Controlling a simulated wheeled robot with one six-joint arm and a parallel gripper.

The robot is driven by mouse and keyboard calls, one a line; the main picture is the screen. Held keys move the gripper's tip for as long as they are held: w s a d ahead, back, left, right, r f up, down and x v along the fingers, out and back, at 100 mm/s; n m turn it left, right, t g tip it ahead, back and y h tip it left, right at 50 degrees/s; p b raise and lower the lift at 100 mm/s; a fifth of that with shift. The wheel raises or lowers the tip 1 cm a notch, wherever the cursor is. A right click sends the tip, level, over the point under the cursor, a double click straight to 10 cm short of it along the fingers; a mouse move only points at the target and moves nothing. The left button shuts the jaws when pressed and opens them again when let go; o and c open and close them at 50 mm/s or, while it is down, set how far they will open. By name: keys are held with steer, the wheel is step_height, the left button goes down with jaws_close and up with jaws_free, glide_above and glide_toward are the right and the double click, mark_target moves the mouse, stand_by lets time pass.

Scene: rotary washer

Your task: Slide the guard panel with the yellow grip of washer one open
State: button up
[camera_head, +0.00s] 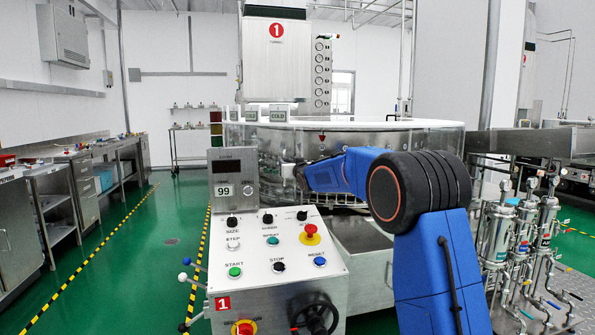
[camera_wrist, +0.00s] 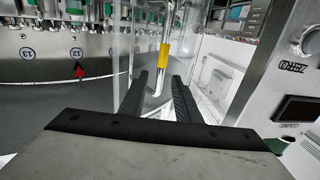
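Washer one (camera_head: 350,135) is a large round metal machine with a clear guard around it and a red "1" sign (camera_head: 276,30) above. In the wrist view, the yellow grip (camera_wrist: 163,55) sits on an upright metal handle bar (camera_wrist: 158,80) in front of the clear guard panel (camera_wrist: 125,50). My gripper (camera_wrist: 159,78) is open. Its two black fingers point toward the bar, one on each side in the picture, just below the yellow part. I cannot tell whether they touch it. In the head view, my gripper is small beside the washer and its fingers are unclear.
A control console (camera_head: 275,250) with buttons and a "99" display box (camera_head: 233,178) stands close left of my arm. In the wrist view, a metal panel with a "ZERO" button (camera_wrist: 310,42) is at the right. Pipes and filters (camera_head: 520,240) stand at the right. Green floor (camera_head: 140,240) is clear at the left.

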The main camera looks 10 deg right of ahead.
steer(key=s+d, duration=0.1)
steer(key=s, duration=1.1)
steer(key=shift+d, duration=0.35)
steer(key=shift+s, duration=0.1)
steer(key=s+d+f+m+g+h, duration=0.1)
steer(key=s+d+f+g, duration=0.3)
steer(key=s, duration=1.1)
steer(key=s+d+f+g+h, duration=0.2)
steer(key=s+f, duration=0.3)
steer(key=s, duration=0.9)
steer(key=s+f+g, duration=0.2)
steer(key=s+f, duration=0.3)
steer(key=s, duration=0.6)
steer(key=s+f+g, duration=0.2)
steer(key=s+f, duration=0.4)
steer(key=s, duration=0.5)
steer(key=s+f+g, duration=0.3)
steer(key=s+f, duration=0.3)
steer(key=s, duration=0.6)
steer(key=shift+d+f+m, duration=0.15)
steer(key=shift+d+m, duration=0.15)
